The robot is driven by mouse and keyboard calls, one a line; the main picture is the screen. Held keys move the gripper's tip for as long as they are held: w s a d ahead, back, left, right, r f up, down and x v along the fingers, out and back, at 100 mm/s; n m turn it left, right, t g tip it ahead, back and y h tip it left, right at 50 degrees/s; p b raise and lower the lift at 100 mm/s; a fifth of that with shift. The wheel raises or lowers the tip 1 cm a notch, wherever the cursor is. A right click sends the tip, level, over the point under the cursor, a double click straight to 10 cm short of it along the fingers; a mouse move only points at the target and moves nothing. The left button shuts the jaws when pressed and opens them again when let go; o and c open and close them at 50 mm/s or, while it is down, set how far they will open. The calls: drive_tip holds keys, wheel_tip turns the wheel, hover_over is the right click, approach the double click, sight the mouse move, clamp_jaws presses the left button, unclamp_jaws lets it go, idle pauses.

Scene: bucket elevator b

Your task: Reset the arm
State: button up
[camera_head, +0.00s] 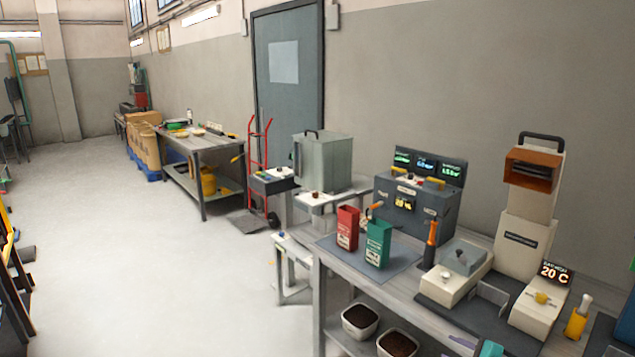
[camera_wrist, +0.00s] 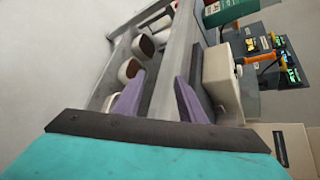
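My gripper (camera_wrist: 158,88) shows in the wrist view as two purple fingers on a dark bar with a teal body. The fingers stand apart with nothing between them, so it is open and empty. In the head view a small teal and purple part of it shows at the bottom edge, in front of the workbench (camera_head: 350,270); the rest of my arm is out of frame. In the wrist view the bench edge and lower shelf appear tilted beyond the fingers. Contact with the bench cannot be told.
A red box (camera_head: 347,228) and a green box (camera_head: 378,243) stand on the bench mat. Bowls of dark material (camera_head: 359,321) sit below. Floor at left is clear.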

drive_tip(key=a+f+n+g+y, duration=0.1)
drive_tip(key=a+f+n+g, duration=0.3)
drive_tip(key=a, duration=0.4)
drive_tip(key=a+f+n+g+y, duration=0.1)
drive_tip(key=a+f+n, duration=0.35)
drive_tip(key=a, duration=0.35)
drive_tip(key=s+a+f+n+g+h, duration=0.2)
drive_tip(key=s+a+f+n+g, duration=0.1)
drive_tip(key=s+a+n+g, duration=0.25)
drive_tip(key=s+a+f+n+g+h, duration=0.2)
drive_tip(key=s+a+f+n+h, duration=0.15)
drive_tip(key=a+n, duration=0.4)
drive_tip(key=s+f+g, duration=0.2)
drive_tip(key=s+f, duration=0.6)
drive_tip(key=s, duration=0.5)
drive_tip(key=s+f+n+g, duration=0.1)
drive_tip(key=s+f+g, duration=0.2)
drive_tip(key=s+f, duration=0.6)
drive_tip(key=s+y, duration=0.1)
drive_tip(key=s, duration=0.3)
drive_tip(key=shift+d+f, duration=0.2)
drive_tip(key=shift+f, duration=0.05)
drive_tip(key=shift+w+g, duration=0.1)
drive_tip(key=shift+g, duration=0.15)
drive_tip(key=shift+c, duration=0.7)
